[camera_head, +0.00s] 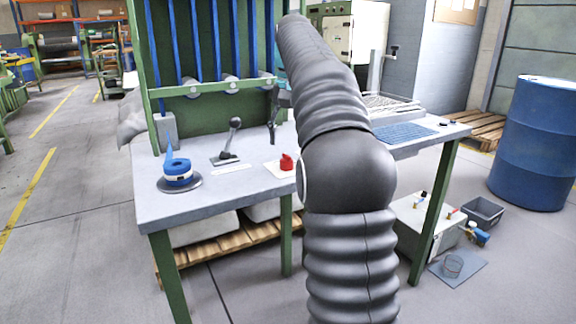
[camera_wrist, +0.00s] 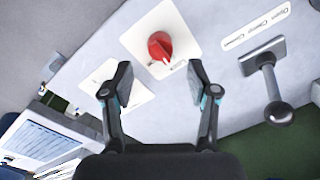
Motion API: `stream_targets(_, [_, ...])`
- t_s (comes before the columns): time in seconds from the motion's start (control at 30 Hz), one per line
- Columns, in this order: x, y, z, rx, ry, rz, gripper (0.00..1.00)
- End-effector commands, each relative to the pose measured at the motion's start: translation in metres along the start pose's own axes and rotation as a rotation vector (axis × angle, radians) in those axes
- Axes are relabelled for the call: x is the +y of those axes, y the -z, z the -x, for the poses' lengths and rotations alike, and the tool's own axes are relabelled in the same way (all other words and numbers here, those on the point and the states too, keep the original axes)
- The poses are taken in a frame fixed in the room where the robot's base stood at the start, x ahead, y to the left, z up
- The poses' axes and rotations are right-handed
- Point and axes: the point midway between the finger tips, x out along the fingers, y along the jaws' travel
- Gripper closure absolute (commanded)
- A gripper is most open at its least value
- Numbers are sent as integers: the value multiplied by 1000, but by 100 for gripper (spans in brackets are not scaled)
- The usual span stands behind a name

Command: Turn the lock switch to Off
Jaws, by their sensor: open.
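The lock switch is a red knob (camera_head: 287,162) on a white plate (camera_head: 272,168) on the grey table. In the wrist view the red knob (camera_wrist: 160,46) sits on its white plate (camera_wrist: 183,27), beyond and between my fingertips. My gripper (camera_wrist: 160,82) is open and empty, and it does not visibly touch the knob. Lettering on the plate is too small and partly hidden to read. In the head view my arm covers the area right of the switch, and the gripper's fingers are mostly hidden behind it.
A lever with a dark ball (camera_head: 235,122) stands left of the switch; it also shows in the wrist view (camera_wrist: 278,112). A keyboard (camera_head: 405,132) lies right of my arm. A green frame with blue bars (camera_head: 205,50) rises behind.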

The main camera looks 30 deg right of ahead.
Motion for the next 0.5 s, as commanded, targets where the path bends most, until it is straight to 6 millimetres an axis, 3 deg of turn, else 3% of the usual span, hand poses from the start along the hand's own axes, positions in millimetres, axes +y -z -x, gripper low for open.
stream_targets(0.03, [0,0,-13,-1,0,0,41])
stream_targets(0.2, [0,0,-37,0,0,0,41])
stream_targets(0.5, [0,0,-54,1,0,1,41])
